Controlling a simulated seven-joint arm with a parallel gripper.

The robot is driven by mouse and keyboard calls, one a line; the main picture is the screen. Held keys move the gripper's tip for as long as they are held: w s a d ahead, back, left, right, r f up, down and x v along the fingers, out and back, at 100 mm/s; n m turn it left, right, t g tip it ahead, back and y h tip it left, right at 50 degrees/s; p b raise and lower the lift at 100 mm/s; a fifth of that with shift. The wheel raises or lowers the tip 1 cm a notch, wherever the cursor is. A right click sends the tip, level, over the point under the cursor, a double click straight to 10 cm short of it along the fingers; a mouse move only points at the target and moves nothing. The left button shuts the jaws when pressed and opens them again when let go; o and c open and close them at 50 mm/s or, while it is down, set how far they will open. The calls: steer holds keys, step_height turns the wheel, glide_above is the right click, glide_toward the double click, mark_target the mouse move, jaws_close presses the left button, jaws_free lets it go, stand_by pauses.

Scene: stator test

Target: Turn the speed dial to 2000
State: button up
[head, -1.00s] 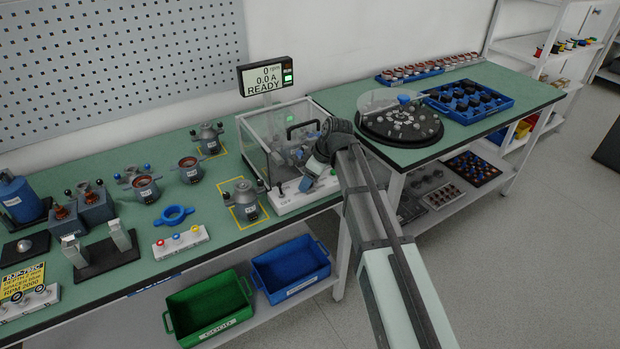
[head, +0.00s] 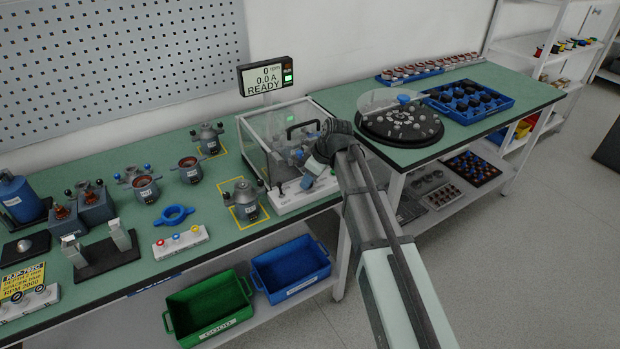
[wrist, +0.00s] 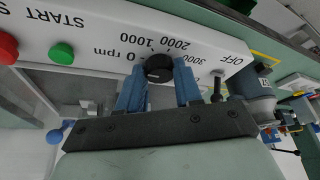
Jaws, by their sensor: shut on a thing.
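The speed dial (wrist: 158,68) is a small black knob on the white control panel (wrist: 95,22). In the wrist view, labels 0 rpm, 1000, 2000 and 3000 are printed around it, upside down. My gripper (wrist: 159,77) has one blue finger on each side of the dial and is shut on it. The dial's pointer is too dark to read. In the head view, my gripper (head: 308,183) is at the front panel of the clear test box, and the dial is hidden. The display (head: 265,76) reads 0 rpm, 0.0 A, READY.
A green button (wrist: 61,54) and a red button (wrist: 7,47) sit left of the dial in the wrist view. A small black lever (wrist: 216,88) stands by OFF. A grey motor (head: 245,203) stands close left of the panel in the head view. A yellow card (head: 22,282) shows RPM 2000.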

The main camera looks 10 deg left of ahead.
steer(key=m, duration=0.2)
steer(key=m+t, duration=0.1)
steer(key=m, duration=0.1)
steer(key=shift+s+m+t+h, duration=0.2)
steer(key=shift+m+t+h, duration=0.1)
steer(key=shift+m, duration=0.1)
steer(key=m+t+h, duration=0.1)
steer(key=m, duration=0.3)
steer(key=shift+s+a, duration=0.1)
steer(key=shift+a, duration=0.1)
steer(key=m+h, duration=0.1)
steer(key=m, duration=0.1)
steer(key=m+h, duration=0.1)
steer(key=m, duration=0.1)
steer(key=shift+a+m+t, duration=0.2)
steer(key=shift+m+t, duration=0.2)
steer(key=shift+a+m+h, duration=0.1)
steer(key=shift+m+h, duration=0.7)
steer(key=shift+m, duration=1.1)
steer(key=o, duration=1)
steer(key=shift+o, duration=0.2)
